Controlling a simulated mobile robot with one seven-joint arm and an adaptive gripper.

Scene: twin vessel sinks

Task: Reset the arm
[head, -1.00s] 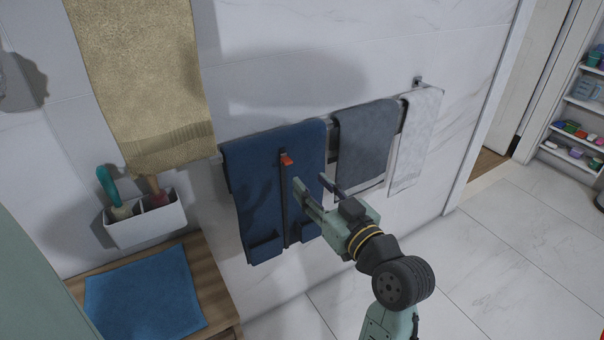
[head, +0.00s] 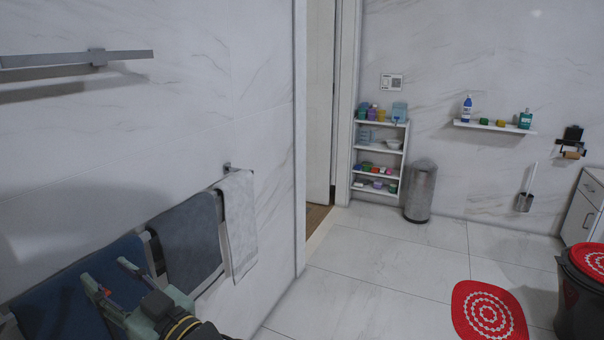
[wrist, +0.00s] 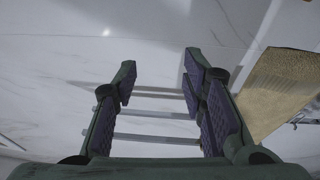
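My gripper (head: 105,274) is at the lower left of the head view, in front of the wall towel rack. Its two fingers stand apart with nothing between them. In the wrist view my gripper (wrist: 160,68) shows its purple-padded fingers open, with rack bars (wrist: 155,115) visible beyond the gap. My arm's wrist joint shows at the bottom of the head view; the rest of the arm is out of frame.
A dark blue towel (head: 45,297), a grey towel (head: 188,240) and a white towel (head: 238,225) hang close to my gripper. A tan towel (wrist: 285,90) hangs at the right in the wrist view. Floor (head: 375,270) is clear before the shelf unit (head: 378,160) and bin (head: 420,192).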

